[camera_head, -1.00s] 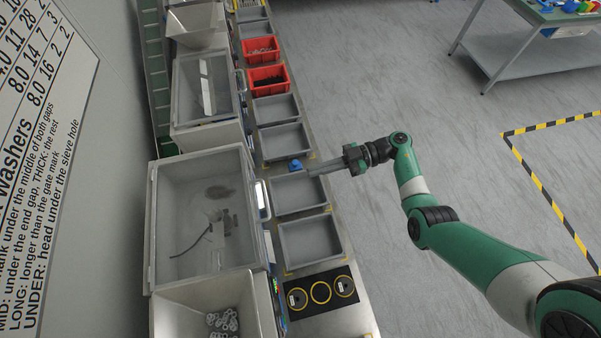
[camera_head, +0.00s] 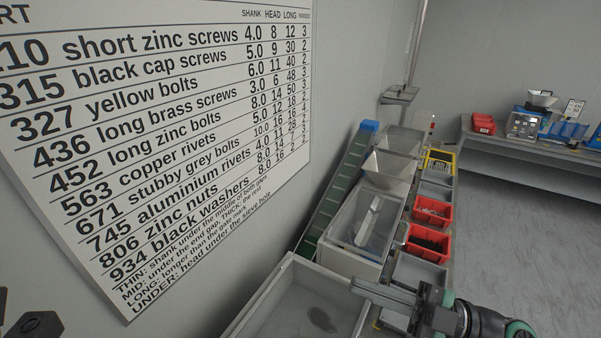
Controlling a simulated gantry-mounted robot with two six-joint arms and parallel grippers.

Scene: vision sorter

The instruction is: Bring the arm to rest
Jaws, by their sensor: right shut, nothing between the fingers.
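My right gripper (camera_head: 358,288) is at the lower right of the head view, its fingers pointing left. It is shut and empty. My left gripper is not in view.
A large printed sign (camera_head: 150,110) covers the left wall. A row of grey trays (camera_head: 436,190) and red bins (camera_head: 428,243) runs away along the bench. Hoppers (camera_head: 388,168) and a green conveyor (camera_head: 335,195) stand left of it. Open floor (camera_head: 510,230) lies to the right.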

